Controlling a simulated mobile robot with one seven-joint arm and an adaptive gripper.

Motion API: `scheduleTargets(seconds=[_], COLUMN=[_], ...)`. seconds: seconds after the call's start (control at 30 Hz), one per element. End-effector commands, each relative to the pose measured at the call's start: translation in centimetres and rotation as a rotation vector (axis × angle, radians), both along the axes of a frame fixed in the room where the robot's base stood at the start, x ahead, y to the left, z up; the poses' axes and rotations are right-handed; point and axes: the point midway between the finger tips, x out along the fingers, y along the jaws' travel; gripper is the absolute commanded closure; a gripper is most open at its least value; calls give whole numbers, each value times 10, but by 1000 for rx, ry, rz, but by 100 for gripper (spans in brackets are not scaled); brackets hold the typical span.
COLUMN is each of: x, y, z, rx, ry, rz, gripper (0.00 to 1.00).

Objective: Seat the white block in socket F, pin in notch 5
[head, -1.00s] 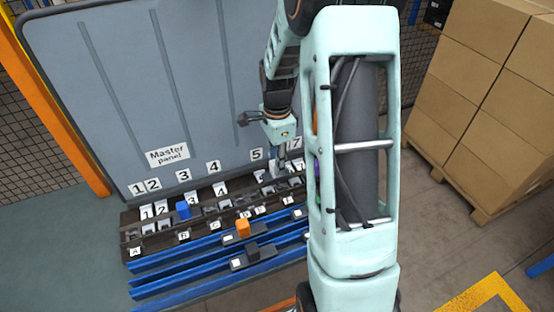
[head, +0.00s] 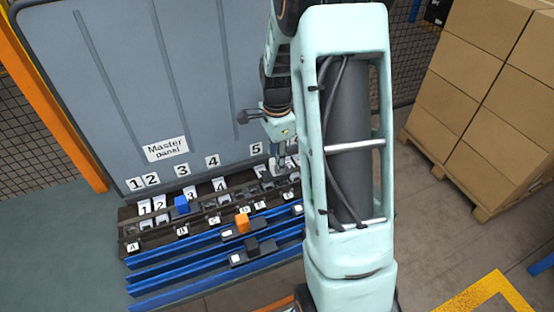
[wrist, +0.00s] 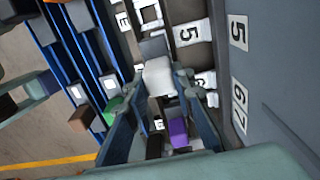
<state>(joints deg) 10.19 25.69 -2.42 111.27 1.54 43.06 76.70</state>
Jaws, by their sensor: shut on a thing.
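My gripper (wrist: 157,88) is shut on the white block (wrist: 158,76), which sits between the fingertips in the wrist view. The block is over or at the dark socket rail (wrist: 203,57), near the white tag 5 (wrist: 187,33). A tag that looks like F (wrist: 158,124) shows between the fingers. I cannot tell whether the block touches the socket, and its pin and the notch are hidden. In the head view my gripper (head: 279,166) is low at the right part of the rail, partly behind my arm.
A purple block (wrist: 178,132) and a green block (wrist: 112,108) are close to the fingers. A blue block (head: 182,205) stands in the rail further left, and an orange block (head: 242,222) is on the blue rails (head: 150,283). The grey master panel (head: 130,80) rises behind.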

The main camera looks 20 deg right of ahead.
Motion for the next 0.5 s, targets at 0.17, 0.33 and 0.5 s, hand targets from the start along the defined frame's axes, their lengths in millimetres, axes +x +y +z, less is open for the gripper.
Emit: scheduleTargets(seconds=[0.17, 0.33, 0.5], x=[0, 0, 0], y=[0, 0, 0], z=[-12, -23, -33], rx=[0, 0, 0], ry=[0, 0, 1], rz=[-1, -1, 0], gripper=[100, 100, 100])
